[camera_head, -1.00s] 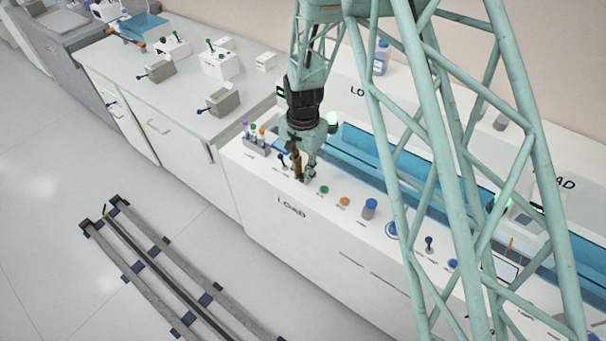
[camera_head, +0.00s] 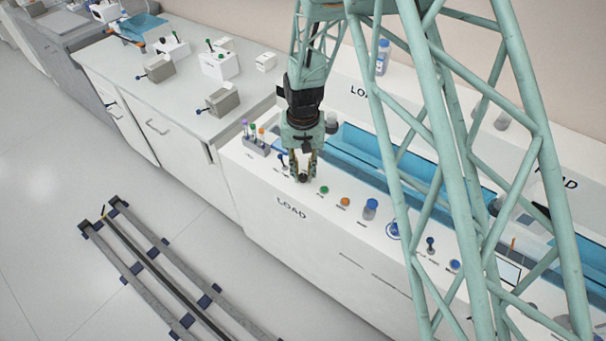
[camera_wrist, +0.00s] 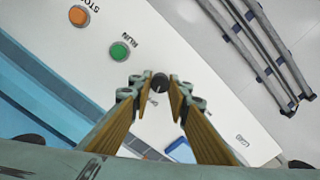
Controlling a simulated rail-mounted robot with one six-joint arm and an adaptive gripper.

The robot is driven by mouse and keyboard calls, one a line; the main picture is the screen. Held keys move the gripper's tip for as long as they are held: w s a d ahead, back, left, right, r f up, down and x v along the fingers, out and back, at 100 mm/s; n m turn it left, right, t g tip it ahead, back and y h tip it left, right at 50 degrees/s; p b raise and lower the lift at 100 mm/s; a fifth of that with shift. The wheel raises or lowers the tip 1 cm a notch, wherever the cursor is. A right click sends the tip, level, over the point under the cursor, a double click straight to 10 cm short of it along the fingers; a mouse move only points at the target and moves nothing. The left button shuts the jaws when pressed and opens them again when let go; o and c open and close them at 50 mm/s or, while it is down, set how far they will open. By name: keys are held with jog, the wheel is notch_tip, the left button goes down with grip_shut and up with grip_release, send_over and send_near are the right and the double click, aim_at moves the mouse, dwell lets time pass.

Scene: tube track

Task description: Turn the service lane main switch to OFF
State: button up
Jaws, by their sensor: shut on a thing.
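A dark round knob (camera_wrist: 160,83) shows between my fingertips in the wrist view, on the white panel beside the green RUN button (camera_wrist: 120,51). I take it as the main switch; its label is not readable. My gripper (camera_wrist: 158,92) is shut on the knob, with a finger on each side. In the head view my gripper (camera_head: 303,179) points down at the front edge of the LOAD counter (camera_head: 262,185), left of the green button (camera_head: 324,190). The knob is mostly hidden by the fingers there.
An orange STOP button (camera_wrist: 79,16) lies beyond the green one. A small blue-topped lever (camera_head: 283,160) and a tube rack (camera_head: 257,145) stand close to the left of my gripper. A blue trough (camera_head: 355,150) runs behind. Floor rails (camera_head: 150,260) lie in front.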

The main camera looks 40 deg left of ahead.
aim_at(303, 176)
dwell(0.4)
jog(key=o, duration=0.8)
jog(key=shift+o, duration=0.2)
jog(key=shift+r, duration=0.15)
notch_tip(303, 176, up, 12)
dwell(0.3)
dwell(0.4)
